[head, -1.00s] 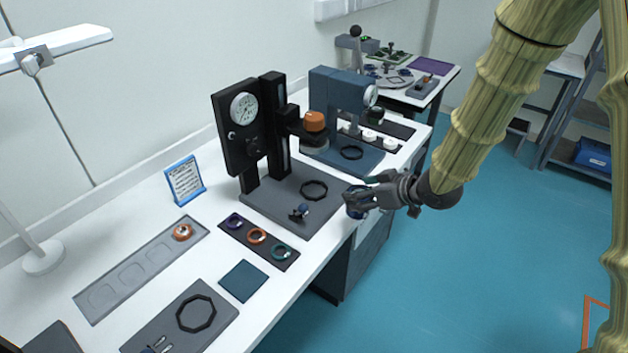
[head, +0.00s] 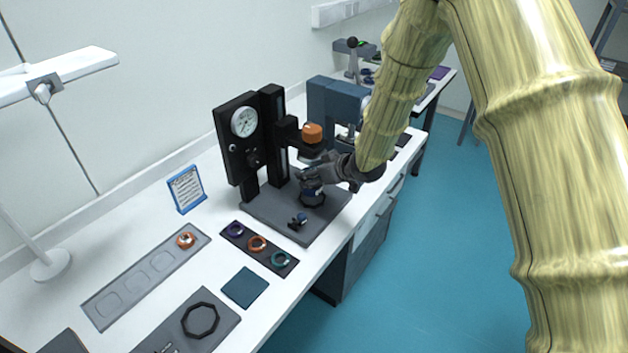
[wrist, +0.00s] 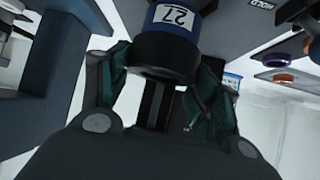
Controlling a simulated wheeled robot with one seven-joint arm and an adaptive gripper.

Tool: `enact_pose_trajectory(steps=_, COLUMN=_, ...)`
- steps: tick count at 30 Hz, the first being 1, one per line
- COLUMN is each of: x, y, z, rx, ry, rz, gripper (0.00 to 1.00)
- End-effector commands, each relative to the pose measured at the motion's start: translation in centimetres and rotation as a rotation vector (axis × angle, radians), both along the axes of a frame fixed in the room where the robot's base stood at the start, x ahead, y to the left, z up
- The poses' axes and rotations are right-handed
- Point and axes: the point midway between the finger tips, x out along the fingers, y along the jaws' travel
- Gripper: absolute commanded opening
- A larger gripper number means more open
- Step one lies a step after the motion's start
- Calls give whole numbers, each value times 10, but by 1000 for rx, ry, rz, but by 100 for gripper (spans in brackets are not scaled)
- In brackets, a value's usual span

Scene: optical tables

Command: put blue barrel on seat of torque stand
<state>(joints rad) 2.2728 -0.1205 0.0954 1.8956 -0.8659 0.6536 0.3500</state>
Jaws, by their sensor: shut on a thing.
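The blue barrel (wrist: 165,52) is between my gripper's fingers in the wrist view, with a dark end and a white label reading 27. In the head view my gripper (head: 311,180) is shut on the barrel, which is mostly hidden by the fingers. The torque stand (head: 240,150) has a black column, a round dial and a grey base (head: 270,212). Its seat, a black octagonal ring (head: 313,202), lies on the base. The barrel is over or at the seat; I cannot tell whether they touch. An orange-topped head (head: 312,133) of the stand is above my gripper.
A small dark-blue clamp-like piece (head: 298,221) lies on the base in front of the seat. A dark strip with several coloured rings (head: 257,245) is to the left. A blue-grey machine (head: 335,105) stands behind. A blue framed sign (head: 186,189) is at left.

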Motion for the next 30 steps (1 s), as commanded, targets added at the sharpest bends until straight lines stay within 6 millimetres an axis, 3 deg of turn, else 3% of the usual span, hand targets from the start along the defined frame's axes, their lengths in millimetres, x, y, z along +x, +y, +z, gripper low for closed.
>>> enact_pose_trajectory(steps=13, x=0, y=0, z=-32, rx=0, ry=1, rz=1, gripper=15)
enact_pose_trajectory(steps=25, x=0, y=0, z=-38, rx=1, ry=-1, rz=0, gripper=15)
enact_pose_trajectory(steps=26, x=0, y=0, z=-38, rx=-1, ry=-1, rz=1, gripper=65)
enact_pose_trajectory(steps=29, x=0, y=0, z=-37, rx=-1, ry=-1, rz=1, gripper=83)
enact_pose_trajectory(steps=30, x=0, y=0, z=-37, rx=-1, ry=-1, rz=1, gripper=85)
